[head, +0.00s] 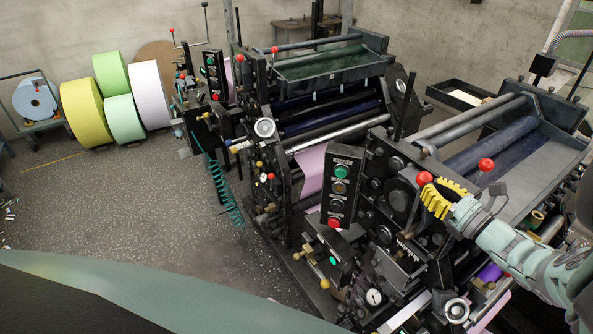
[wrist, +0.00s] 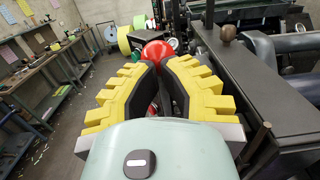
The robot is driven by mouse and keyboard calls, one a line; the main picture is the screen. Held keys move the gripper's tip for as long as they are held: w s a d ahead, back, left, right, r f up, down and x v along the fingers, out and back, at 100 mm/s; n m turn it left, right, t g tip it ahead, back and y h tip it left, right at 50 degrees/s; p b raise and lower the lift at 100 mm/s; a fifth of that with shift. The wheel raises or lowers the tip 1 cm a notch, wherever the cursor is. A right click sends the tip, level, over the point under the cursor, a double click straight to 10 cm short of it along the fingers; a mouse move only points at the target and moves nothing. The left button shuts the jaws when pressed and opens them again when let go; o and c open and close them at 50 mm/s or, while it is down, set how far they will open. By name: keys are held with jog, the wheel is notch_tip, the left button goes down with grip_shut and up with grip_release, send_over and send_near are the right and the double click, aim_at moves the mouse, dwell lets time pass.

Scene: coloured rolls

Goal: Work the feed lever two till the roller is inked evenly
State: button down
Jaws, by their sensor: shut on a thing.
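A lever with a red ball knob (head: 424,178) stands on the side of the nearer press. My gripper (head: 436,197) has its yellow fingers closed around the lever just below the knob. In the wrist view the red knob (wrist: 158,51) shows at the fingertips, with part of the lever hidden between the fingers. I cannot read a label that says which lever it is. A dark blue roller (head: 490,147) lies across the top of the nearer press beside a grey tray. How evenly the ink covers it I cannot tell.
Another red knob (head: 487,164) stands close to the right of my gripper. A control box (head: 340,185) with buttons is on the left of the nearer press. A second press (head: 320,75) stands behind. Coloured paper rolls (head: 85,112) stand by the wall. The floor at left is mostly clear.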

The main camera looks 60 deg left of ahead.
jog(key=shift+a+r+b, duration=0.1)
jog(key=shift+a+b, duration=0.45)
jog(key=shift+a, duration=1.4)
jog(key=shift+d+p, duration=0.95)
jog(key=shift+d, duration=2.2)
send_near(420, 179)
jog(key=shift+w+d+f, duration=0.7)
jog(key=shift+w, duration=0.1)
jog(key=d, duration=0.1)
jog(key=d+r, duration=0.1)
jog(key=d, duration=0.1)
jog(key=d+p, duration=0.1)
jog(key=d, duration=0.1)
jog(key=shift+s+r, duration=0.1)
jog(key=shift+r, duration=0.3)
